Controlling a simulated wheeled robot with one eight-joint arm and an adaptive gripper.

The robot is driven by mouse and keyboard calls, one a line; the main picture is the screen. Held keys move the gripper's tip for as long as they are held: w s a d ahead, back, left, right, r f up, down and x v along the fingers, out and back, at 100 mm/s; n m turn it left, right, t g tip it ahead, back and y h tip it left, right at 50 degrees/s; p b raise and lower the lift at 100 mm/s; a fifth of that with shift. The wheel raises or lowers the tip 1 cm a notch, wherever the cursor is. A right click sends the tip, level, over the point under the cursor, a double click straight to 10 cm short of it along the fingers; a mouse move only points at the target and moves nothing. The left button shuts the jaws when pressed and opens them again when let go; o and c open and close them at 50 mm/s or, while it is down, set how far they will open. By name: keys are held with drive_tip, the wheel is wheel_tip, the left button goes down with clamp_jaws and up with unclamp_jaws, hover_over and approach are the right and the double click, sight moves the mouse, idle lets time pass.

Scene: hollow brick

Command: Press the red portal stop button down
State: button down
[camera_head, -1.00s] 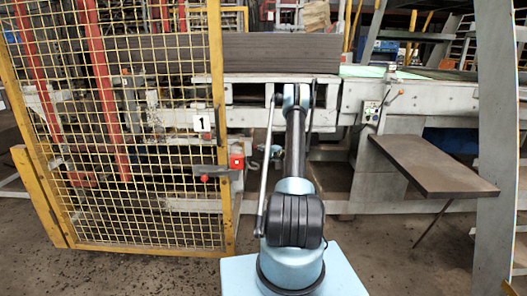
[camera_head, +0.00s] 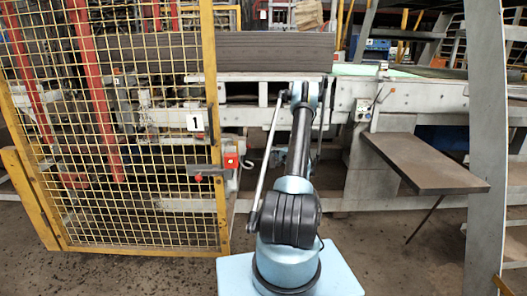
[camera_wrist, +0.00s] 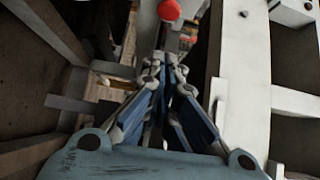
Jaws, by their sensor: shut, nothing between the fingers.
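A round red button (camera_wrist: 169,10) shows at the top of the wrist view, partly cut off by the picture edge. My gripper (camera_wrist: 165,62) is shut and empty in that view. Its fingertips point up toward the button, with a visible gap between them in the picture. I cannot tell which of these is the wrist view's button. My gripper is not clearly visible in the head view.
The yellow mesh gate (camera_head: 140,215) stands at left. A grey machine frame (camera_head: 420,92) crosses the back, carrying a dark slab (camera_head: 275,52). A brown shelf (camera_head: 425,165) juts out at right near a grey post (camera_head: 487,150). The floor in front is clear.

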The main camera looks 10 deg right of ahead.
drive_tip(key=shift+v, duration=1.45)
